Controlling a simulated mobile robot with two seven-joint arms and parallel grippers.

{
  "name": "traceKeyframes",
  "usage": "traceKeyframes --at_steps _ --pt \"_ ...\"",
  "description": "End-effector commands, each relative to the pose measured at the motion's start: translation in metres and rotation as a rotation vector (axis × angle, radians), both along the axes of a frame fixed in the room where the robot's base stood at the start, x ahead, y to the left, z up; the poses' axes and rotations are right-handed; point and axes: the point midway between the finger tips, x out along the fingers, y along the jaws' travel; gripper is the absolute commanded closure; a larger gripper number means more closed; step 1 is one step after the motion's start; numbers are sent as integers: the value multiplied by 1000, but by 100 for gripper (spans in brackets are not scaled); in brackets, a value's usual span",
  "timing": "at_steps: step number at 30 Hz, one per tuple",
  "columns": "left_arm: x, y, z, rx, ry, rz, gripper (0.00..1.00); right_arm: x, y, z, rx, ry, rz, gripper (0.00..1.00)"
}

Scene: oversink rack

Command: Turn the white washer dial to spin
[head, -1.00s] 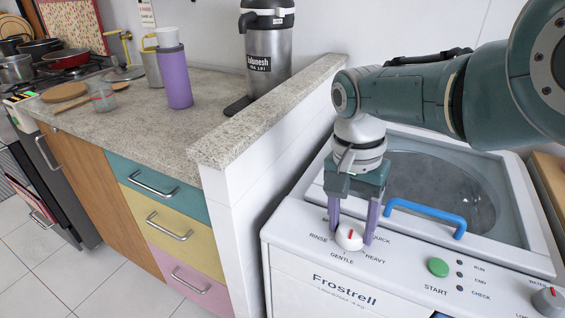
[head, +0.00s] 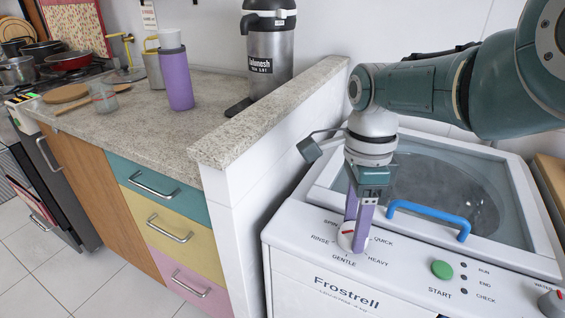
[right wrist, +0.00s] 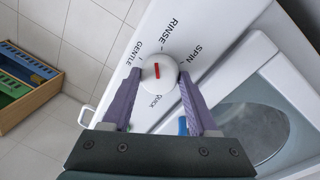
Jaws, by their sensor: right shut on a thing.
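The white washer dial (head: 346,238) sits on the sloped front panel of the Frostrell washer (head: 300,262). Its red mark points left, toward the RINSE label, in the head view. In the right wrist view the dial (right wrist: 158,72) has its red mark pointing up, near RINSE; SPIN stands to the right of that label. My right gripper (head: 356,228) reaches down over the panel. Its two purple fingers (right wrist: 159,82) are on either side of the dial, shut on it. In the head view the fingers hide part of the dial and its labels. My left gripper is not in view.
A blue handle (head: 428,216) on the washer lid is right of my fingers. A green START button (head: 443,270) and another knob (head: 552,302) are farther right. A raised stone-topped ledge (head: 270,112) borders the washer's left side.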

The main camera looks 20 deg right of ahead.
Motion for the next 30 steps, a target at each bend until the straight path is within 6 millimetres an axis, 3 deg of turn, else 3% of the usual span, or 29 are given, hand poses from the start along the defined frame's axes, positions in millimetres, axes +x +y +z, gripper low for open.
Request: traceKeyframes --at_steps 30 --pt "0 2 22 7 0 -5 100 -2 -2 1 1 1 -946 96"
